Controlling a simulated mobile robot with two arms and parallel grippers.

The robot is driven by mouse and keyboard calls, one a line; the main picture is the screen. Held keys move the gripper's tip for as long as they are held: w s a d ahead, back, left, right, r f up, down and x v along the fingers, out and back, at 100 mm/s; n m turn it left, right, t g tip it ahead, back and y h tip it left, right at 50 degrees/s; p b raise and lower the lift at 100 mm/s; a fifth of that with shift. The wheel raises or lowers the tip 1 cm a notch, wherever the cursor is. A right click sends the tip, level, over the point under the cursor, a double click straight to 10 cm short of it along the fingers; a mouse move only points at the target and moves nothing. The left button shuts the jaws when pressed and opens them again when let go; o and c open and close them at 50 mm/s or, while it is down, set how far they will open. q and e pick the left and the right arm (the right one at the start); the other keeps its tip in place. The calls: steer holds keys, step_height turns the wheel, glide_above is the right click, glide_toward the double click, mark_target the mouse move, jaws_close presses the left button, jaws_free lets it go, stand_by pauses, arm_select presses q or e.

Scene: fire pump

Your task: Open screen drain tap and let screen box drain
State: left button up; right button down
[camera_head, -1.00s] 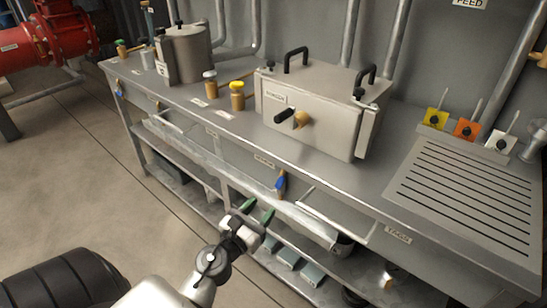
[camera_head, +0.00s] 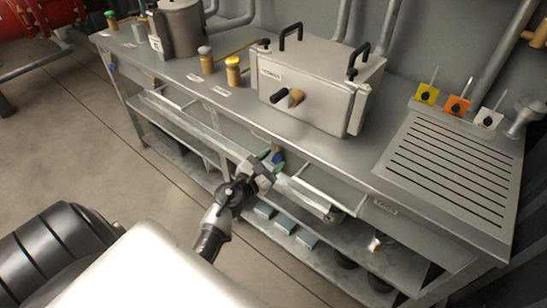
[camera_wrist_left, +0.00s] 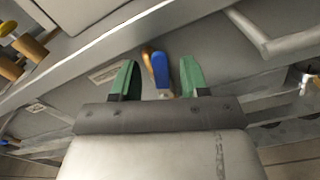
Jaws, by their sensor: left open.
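The screen box (camera_head: 310,88) is a grey metal box with two black top handles, standing on the bench. A tap with a blue lever (camera_head: 278,156) sits below the bench edge under the box, partly hidden by my gripper in the head view. In the left wrist view the blue lever (camera_wrist_left: 160,70) and its brass-coloured body stand between the fingers, beyond the tips. My left gripper (camera_head: 271,158) has green fingertips and is open around the line to the lever. It also shows in the left wrist view (camera_wrist_left: 158,78). I cannot see contact. My right gripper is not in view.
The steel bench (camera_head: 215,108) has a front edge just above my gripper. A sloping trough (camera_head: 190,132) runs below it, with grey boxes on the lower shelf (camera_head: 285,222). A slotted drainboard (camera_head: 450,165) is at the right. Floor is clear at the left.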

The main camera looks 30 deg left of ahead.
arm_select(q)
steer(key=shift+w, duration=0.45)
steer(key=shift+c, duration=0.3)
jaws_close()
steer(key=a+n, duration=0.1)
steer(key=n, duration=0.1)
steer(key=a+n+p, duration=0.1)
steer(key=n, duration=0.1)
steer(key=shift+r, duration=0.2)
